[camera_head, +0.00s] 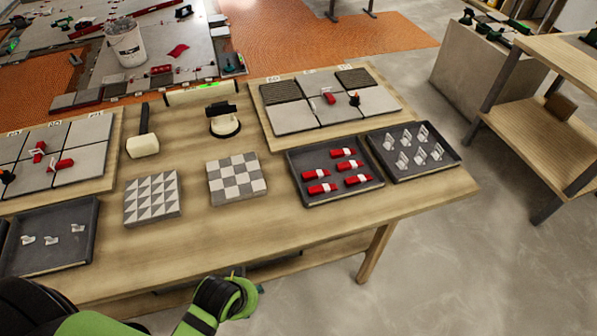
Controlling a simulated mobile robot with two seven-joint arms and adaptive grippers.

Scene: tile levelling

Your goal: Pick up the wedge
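Several red wedges lie apart in a dark tray (322,201) at the front right of the table; one front wedge (322,188) lies at the tray's near left. Another red wedge (329,98) is on the tile panel (318,131) behind that tray. Two more, including a red wedge (60,165), are on the tile panel at the left. My green and black arm shows at the bottom, below the table's front edge. Neither gripper is in view, and no wedge is seen held.
A second dark tray (448,169) holds several pale clips, and another clip tray (47,264) is at the left. Two patterned tile samples, a mallet (142,146) and a suction cup (224,126) stand mid-table. The wood in front of the samples (210,235) is clear. A shelf (545,120) stands right.

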